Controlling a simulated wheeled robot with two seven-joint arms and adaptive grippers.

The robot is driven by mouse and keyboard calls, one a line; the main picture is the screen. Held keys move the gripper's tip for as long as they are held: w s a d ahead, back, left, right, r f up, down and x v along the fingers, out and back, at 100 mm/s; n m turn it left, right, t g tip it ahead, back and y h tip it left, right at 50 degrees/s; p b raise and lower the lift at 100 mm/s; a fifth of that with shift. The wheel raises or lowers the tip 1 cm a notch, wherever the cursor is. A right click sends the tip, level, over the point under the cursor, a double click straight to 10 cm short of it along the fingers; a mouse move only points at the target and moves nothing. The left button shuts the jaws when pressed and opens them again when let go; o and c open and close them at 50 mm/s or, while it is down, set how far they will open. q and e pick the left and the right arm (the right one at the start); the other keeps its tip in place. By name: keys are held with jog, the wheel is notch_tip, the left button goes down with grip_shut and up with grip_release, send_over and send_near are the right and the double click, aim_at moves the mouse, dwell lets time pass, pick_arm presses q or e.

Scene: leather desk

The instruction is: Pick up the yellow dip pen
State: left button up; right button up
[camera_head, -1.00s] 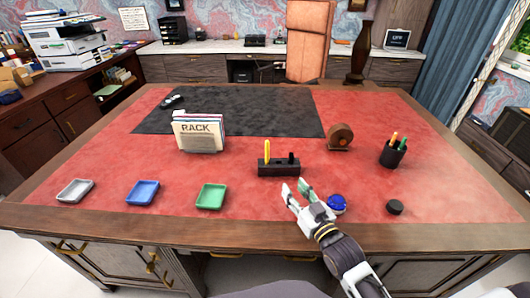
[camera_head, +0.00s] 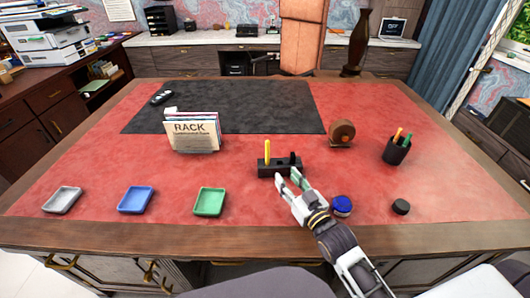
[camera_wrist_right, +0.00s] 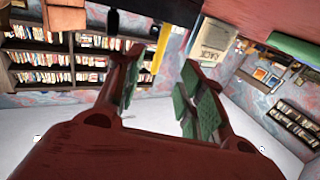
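The yellow dip pen (camera_head: 267,150) stands upright in a black pen holder (camera_head: 279,169) on the red desk top. A short black item (camera_head: 292,158) stands at the holder's right end. My right gripper (camera_head: 288,179) is open and empty, just in front of the holder. In the right wrist view the pen (camera_wrist_right: 161,48) shows in the gap between the open, green-padded fingers (camera_wrist_right: 160,85), nearer the left one and apparently beyond the tips. I see no contact with it. My left gripper is not in view.
A blue-topped jar (camera_head: 342,206) and a black puck (camera_head: 401,207) lie right of my arm. A file rack (camera_head: 194,134), a brown tape roll (camera_head: 341,134) and a pen cup (camera_head: 396,151) stand around. Grey (camera_head: 62,200), blue (camera_head: 135,199) and green (camera_head: 209,202) trays lie left.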

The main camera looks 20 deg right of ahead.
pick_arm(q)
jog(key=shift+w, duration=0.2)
pick_arm(e)
jog(key=shift+w, duration=0.15)
jog(key=shift+w, duration=0.15)
send_near(267, 157)
jog(key=shift+w+d+r, duration=0.1)
jog(key=shift+w+r, duration=0.1)
jog(key=shift+w, duration=0.25)
jog(key=shift+w+d+r, duration=0.1)
jog(key=shift+w+r, duration=0.05)
jog(key=shift+w, duration=0.25)
jog(key=shift+w+a, duration=0.15)
jog(key=shift+w, duration=0.7)
jog(key=shift+w+a, duration=0.2)
jog(key=shift+w, duration=0.65)
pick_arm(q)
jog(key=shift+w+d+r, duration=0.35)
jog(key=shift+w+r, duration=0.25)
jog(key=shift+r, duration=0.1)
pick_arm(e)
jog(key=shift+w, duration=0.2)
pick_arm(q)
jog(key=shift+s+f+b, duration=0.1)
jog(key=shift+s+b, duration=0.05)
jog(key=shift+b, duration=0.15)
